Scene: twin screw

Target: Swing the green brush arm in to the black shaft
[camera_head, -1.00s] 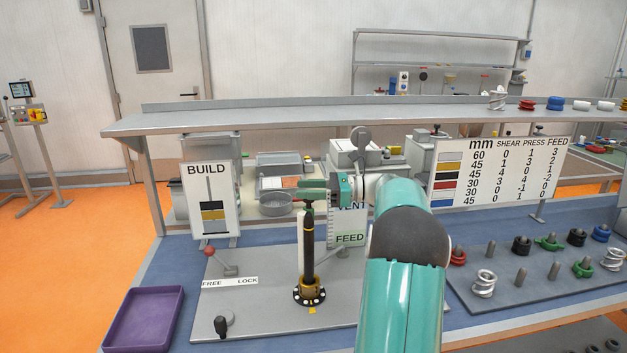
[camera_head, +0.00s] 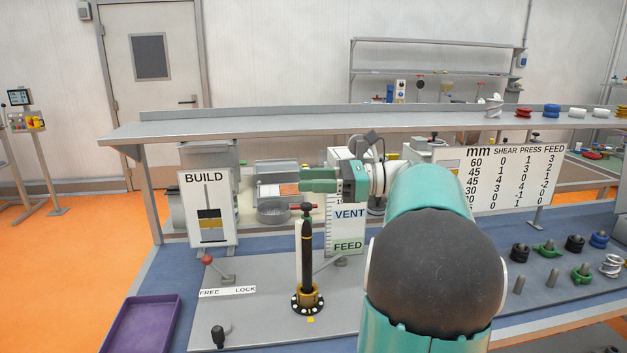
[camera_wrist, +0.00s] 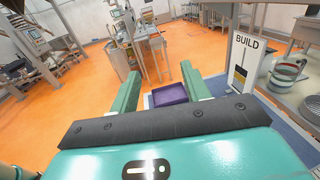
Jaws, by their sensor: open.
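The black shaft (camera_head: 307,258) stands upright in a brass collar on a grey base plate (camera_head: 255,300), left of centre in the head view. A small red piece (camera_head: 308,207) is at its top. My gripper (camera_head: 290,187) is above and just beyond the shaft top, pointing left, and does not visibly hold anything. In the wrist view my gripper (camera_wrist: 160,80) has its two green fingers spread with nothing between them. I cannot pick out the green brush arm with certainty; my own arm hides the area to the right of the shaft.
A VENT/FEED sign (camera_head: 349,228) stands behind the shaft, and a BUILD board (camera_head: 209,208) to its left. A FREE/LOCK lever with a red knob (camera_head: 207,259) and a purple tray (camera_head: 142,325) are at left. A shelf (camera_head: 250,128) runs above the bench; pegs with coloured parts are right.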

